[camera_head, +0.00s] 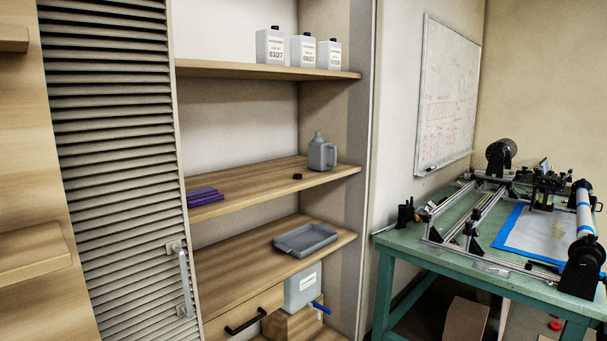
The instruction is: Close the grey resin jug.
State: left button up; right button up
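The grey resin jug (321,154) stands upright on the middle shelf, near its right end. It has a handle on its right side and a narrow neck at the top. The neck is too small to tell clearly whether it is open. A small black object (297,176), which looks like a cap, lies on the same shelf in front and to the left of the jug. Neither of my grippers shows in the head view.
Shelves stand behind a louvered door (112,150) at left. Purple packs (204,196) lie on the middle shelf (255,178). A grey tray (304,240) is below, white bottles (303,50) above. A green bench (420,250) with a machine stands right. The shelf between packs and jug is mostly clear.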

aim_at(321, 157)
jog(key=i+l+z, duration=0.1)
jog(key=l, duration=0.3)
jog(key=i+l+z, duration=0.1)
jog(key=l, duration=0.3)
jog(key=i+l+z, duration=0.1)
jog(key=l, duration=0.25)
jog(key=i+l+z, duration=0.1)
jog(key=i+l, duration=0.2)
jog(key=i+j+z, duration=0.15)
jog(key=i+j, duration=0.2)
jog(key=i, duration=0.2)
jog(key=i+j+z, duration=0.2)
jog(key=i+j, duration=0.2)
jog(key=i, duration=0.15)
